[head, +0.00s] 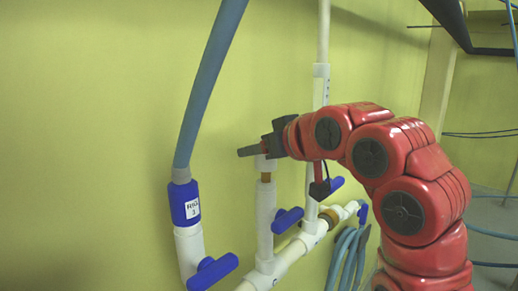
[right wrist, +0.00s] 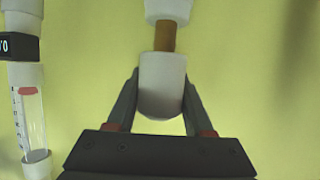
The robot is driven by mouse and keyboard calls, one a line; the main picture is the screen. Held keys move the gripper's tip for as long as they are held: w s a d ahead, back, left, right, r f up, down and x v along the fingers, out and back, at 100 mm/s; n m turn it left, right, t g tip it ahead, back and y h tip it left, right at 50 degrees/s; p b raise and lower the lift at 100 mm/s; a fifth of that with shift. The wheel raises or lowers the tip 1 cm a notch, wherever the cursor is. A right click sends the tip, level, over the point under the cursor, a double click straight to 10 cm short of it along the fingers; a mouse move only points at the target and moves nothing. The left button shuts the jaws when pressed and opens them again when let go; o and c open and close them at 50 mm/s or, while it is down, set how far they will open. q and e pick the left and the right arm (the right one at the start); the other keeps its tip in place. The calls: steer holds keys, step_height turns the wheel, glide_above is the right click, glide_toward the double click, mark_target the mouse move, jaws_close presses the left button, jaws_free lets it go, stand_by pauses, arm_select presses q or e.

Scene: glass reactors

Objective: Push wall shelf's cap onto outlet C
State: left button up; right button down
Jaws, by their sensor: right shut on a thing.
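My right gripper (head: 256,152) is shut on a white cap (head: 266,164) at the top of an upright white pipe (head: 265,215). In the right wrist view both fingers of the gripper (right wrist: 161,80) lie along the sides of the cap (right wrist: 162,88). A brown stub (right wrist: 164,37) runs between the cap and the white pipe end (right wrist: 168,8), in line with both. The cap meets the stub, but how far it sits over it I cannot tell. No outlet letter is readable. My left gripper is not in view.
A thick blue hose (head: 207,90) enters a blue fitting labelled RIG 3 (head: 185,204) left of the pipe. Blue valve handles (head: 213,271) stick out below. A taller white pipe (head: 321,85) stands right. A clear tube (right wrist: 34,120) shows in the right wrist view.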

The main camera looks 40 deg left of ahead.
steer(key=shift+f, duration=0.35)
steer(key=shift+f+b, duration=0.3)
steer(key=shift+b, duration=0.15)
steer(key=shift+f+b, duration=0.5)
steer(key=shift+f, duration=0.1)
steer(key=shift+c, duration=1)
jaws_free()
steer(key=shift+d, duration=0.1)
